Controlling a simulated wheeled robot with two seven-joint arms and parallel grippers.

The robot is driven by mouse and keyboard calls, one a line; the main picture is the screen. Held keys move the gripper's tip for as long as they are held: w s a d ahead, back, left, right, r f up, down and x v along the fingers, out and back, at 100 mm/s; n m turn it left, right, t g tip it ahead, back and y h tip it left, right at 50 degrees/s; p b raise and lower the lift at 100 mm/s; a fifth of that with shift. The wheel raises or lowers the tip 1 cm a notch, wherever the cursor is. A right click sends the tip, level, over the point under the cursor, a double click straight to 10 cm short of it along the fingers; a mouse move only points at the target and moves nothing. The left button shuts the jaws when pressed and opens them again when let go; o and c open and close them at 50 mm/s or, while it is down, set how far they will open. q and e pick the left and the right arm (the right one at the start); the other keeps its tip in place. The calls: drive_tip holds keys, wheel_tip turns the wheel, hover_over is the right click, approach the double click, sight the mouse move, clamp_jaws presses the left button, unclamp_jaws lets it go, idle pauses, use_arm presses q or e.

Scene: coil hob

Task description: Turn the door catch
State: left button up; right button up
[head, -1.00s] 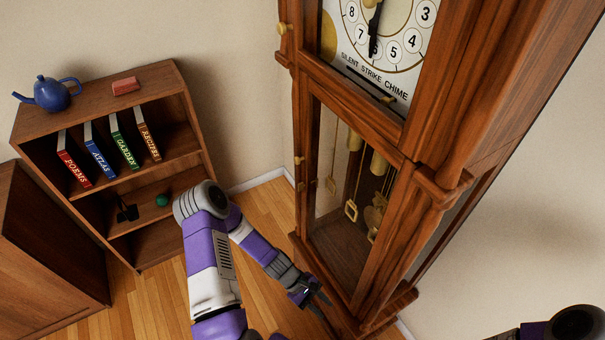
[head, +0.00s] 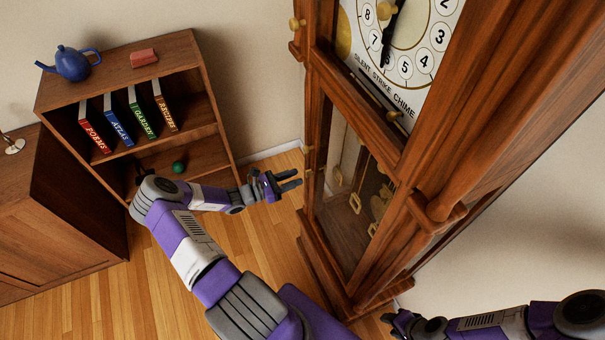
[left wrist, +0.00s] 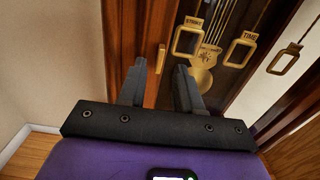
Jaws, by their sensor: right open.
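The tall wooden clock has a glazed lower door (head: 324,122) that is closed. Small brass fittings sit on its left edge, one higher (head: 307,149) and one lower (head: 308,172); I cannot tell for sure from the head view which is the catch. In the left wrist view an upright brass piece, likely the catch (left wrist: 161,58), shows on the wood beyond the gap between my fingers. My left gripper (head: 292,180) is open and empty, just left of the door edge, apparently not touching. My right gripper (head: 389,320) is open at the lower right, away from the door.
Behind the glass hang brass weights and a pendulum, with tags (left wrist: 187,40) reading STRIKE and TIME. A bookcase (head: 120,65) with books, a blue teapot (head: 72,63) and a green ball (head: 179,167) stands left. A cabinet (head: 60,220) is further left. Floor between is clear.

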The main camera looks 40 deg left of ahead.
use_arm(q)
drive_tip(key=x, duration=0.3)
drive_tip(key=shift+w+d, duration=0.15)
drive_tip(key=shift+w, duration=0.1)
clamp_jaws()
